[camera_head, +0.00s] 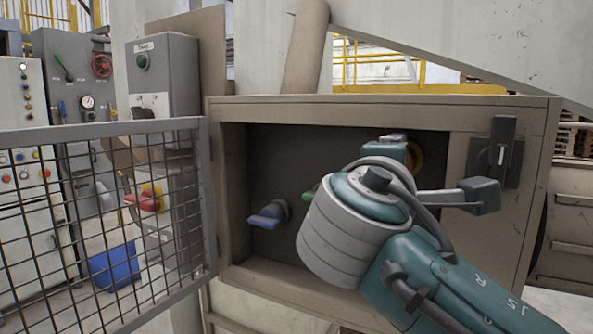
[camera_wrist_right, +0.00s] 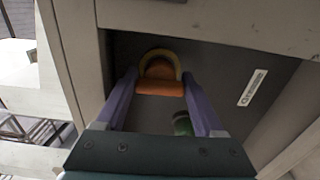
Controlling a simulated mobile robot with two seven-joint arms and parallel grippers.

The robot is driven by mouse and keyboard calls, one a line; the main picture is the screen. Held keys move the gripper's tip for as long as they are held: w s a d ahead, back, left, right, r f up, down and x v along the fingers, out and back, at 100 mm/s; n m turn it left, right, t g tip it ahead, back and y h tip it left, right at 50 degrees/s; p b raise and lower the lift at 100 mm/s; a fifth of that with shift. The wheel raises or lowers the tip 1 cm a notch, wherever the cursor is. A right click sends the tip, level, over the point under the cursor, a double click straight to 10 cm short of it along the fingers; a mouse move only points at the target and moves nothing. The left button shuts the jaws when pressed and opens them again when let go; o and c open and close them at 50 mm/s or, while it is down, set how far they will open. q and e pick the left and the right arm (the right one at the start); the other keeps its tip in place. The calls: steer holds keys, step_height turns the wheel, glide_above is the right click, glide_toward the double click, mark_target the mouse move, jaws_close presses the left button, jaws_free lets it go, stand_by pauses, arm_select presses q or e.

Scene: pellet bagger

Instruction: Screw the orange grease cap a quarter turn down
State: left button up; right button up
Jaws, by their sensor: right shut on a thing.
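The orange grease cap (camera_wrist_right: 160,87) sits in the recess of the beige cabinet, with a yellow ring (camera_wrist_right: 156,53) around its far side. In the wrist view the two purple fingers of my right gripper (camera_wrist_right: 159,82) are closed on the cap from both sides. In the head view only a small orange and yellow part of the cap (camera_head: 417,161) shows behind my right wrist and arm. The turn of the cap cannot be read there. My left gripper is not in view.
A blue handle (camera_head: 266,217) and a mostly hidden green one (camera_head: 309,193) sit in the same recess, left of my right arm. A black switch (camera_head: 501,146) is on the cabinet's right front. An open mesh door (camera_head: 207,190) stands at left.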

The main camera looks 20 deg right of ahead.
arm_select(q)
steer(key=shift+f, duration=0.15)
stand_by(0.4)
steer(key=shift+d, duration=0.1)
arm_select(e)
steer(key=o, duration=1.4)
steer(key=shift+r, duration=0.1)
